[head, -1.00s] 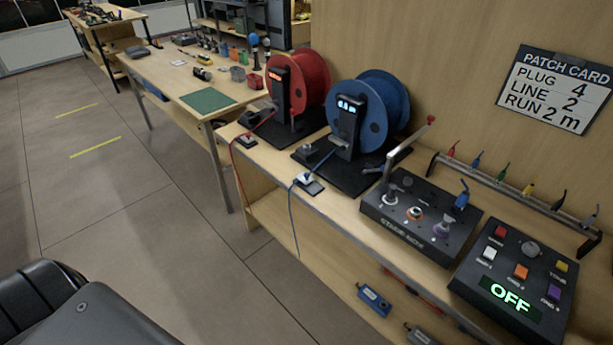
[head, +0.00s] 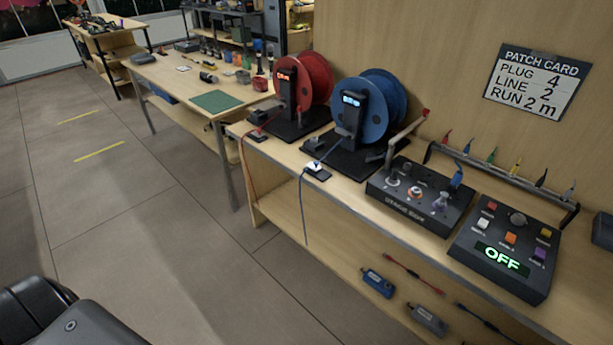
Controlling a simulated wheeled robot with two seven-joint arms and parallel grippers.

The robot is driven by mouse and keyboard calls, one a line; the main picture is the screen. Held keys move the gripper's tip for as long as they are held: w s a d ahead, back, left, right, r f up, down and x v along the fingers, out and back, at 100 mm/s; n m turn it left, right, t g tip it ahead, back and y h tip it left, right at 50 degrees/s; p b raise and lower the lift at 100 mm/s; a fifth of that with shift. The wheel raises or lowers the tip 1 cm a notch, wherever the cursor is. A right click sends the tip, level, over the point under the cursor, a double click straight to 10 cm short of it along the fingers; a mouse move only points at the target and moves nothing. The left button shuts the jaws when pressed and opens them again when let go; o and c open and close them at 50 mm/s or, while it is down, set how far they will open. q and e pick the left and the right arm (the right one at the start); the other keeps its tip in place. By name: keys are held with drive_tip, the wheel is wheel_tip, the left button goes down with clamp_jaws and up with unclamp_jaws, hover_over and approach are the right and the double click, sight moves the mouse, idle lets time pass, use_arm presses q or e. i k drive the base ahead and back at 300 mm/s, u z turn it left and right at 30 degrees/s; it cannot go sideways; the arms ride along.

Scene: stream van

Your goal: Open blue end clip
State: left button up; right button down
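The blue end clip (head: 317,174) is a small dark block with a pale top on the front edge of the bench, in front of the blue reel (head: 384,118). The blue cable (head: 304,215) runs from the reel to the clip and hangs down over the bench edge. The clip is too small to tell whether its jaw is open or shut. Neither of my grippers is in view. Only a dark part of my own body shows at the bottom left.
A red reel (head: 313,82) with its own red cable and clip stands left of the blue one. A control box with levers (head: 420,198) and a panel reading OFF (head: 503,250) stand to the right. The floor (head: 130,220) in front is clear.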

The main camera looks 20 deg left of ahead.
sight(315, 166)
drive_tip(key=z, duration=0.4)
drive_tip(key=i, duration=1)
drive_tip(key=u, duration=0.35)
